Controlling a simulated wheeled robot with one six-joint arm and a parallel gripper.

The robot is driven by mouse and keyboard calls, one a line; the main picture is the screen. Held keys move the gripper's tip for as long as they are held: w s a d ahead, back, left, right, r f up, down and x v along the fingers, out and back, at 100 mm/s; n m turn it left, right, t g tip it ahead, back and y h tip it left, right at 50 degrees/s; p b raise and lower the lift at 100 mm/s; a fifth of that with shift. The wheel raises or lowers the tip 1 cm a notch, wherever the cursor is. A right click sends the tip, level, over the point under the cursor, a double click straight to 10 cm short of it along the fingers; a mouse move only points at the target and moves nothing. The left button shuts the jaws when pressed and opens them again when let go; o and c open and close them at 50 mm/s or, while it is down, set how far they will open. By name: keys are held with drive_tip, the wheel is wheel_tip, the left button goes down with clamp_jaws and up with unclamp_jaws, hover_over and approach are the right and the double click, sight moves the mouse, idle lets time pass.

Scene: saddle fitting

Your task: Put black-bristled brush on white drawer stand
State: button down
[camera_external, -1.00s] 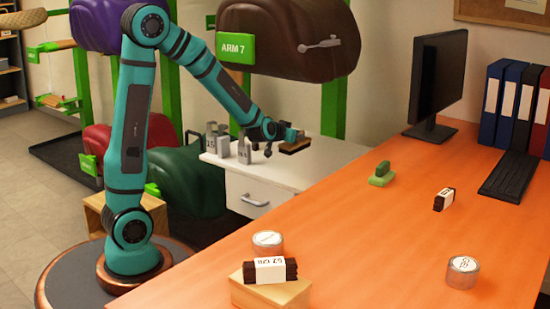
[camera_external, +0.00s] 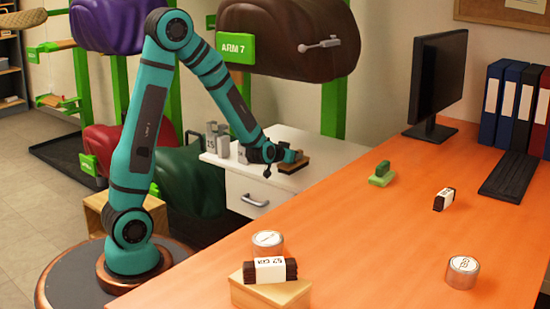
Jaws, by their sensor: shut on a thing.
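The white drawer stand (camera_external: 250,181) stands behind the orange table, with a handle on its drawer front. My gripper (camera_external: 289,158) is over the right part of the stand's top. It is shut on a brush (camera_external: 297,166) with a brown wooden body and a dark underside, which I take as the black-bristled brush. The fingers hide part of the brush. The brush looks level and very low over the top; I cannot tell whether it touches.
Several grey metal blocks (camera_external: 217,141) stand on the stand's left part. The orange table (camera_external: 370,245) holds a green brush (camera_external: 382,174), a labelled dark bundle (camera_external: 444,199), tins (camera_external: 462,271), and another bundle (camera_external: 270,270) on a wooden block (camera_external: 272,293). A monitor (camera_external: 437,80) stands behind.

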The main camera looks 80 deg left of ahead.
drive_tip(key=shift+f, duration=1.1)
drive_tip(key=shift+f, duration=0.15)
drive_tip(key=c, duration=1.2)
unclamp_jaws()
drive_tip(key=shift+r, duration=0.2)
drive_tip(key=v, duration=1.2)
drive_tip(key=shift+w, duration=0.1)
